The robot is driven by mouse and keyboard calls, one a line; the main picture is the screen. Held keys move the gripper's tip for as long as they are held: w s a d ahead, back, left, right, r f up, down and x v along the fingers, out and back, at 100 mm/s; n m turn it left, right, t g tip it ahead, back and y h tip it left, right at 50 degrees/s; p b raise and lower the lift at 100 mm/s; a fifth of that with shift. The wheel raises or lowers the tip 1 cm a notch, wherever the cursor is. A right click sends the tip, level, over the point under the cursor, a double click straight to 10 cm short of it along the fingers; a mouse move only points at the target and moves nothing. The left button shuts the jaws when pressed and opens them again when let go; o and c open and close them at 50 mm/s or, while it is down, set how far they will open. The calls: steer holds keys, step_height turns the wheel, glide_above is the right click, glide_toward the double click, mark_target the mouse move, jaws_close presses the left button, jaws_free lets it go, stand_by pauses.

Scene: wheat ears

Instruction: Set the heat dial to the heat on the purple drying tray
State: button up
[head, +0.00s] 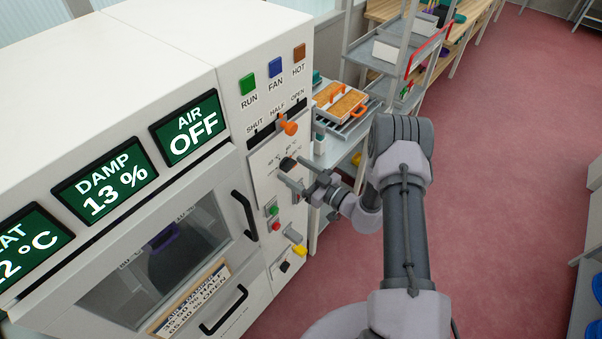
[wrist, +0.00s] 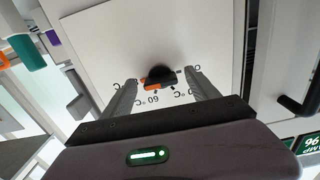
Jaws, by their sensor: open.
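The heat dial (head: 287,164) is a black knob on the white front panel of the dryer. In the wrist view the dial (wrist: 162,74) has an orange mark and temperature marks around it, upside down; one reads 60 °C. I cannot tell exactly which mark it points at. My gripper (head: 293,178) is open in front of the panel, its fingers (wrist: 158,88) spread on either side of the dial; I cannot tell whether they touch it. A purple tray (head: 163,238) shows dimly behind the dryer window; no heat value on it is readable.
The dryer displays read DAMP 13 % (head: 107,180) and AIR OFF (head: 189,130); the heat display (head: 28,250) is cut off. A shelf with trays (head: 345,105) stands behind.

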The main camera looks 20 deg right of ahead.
steer(key=v, duration=1.7)
steer(key=shift+s+b, duration=0.15)
steer(key=shift+b, duration=0.25)
steer(key=shift+d, duration=0.1)
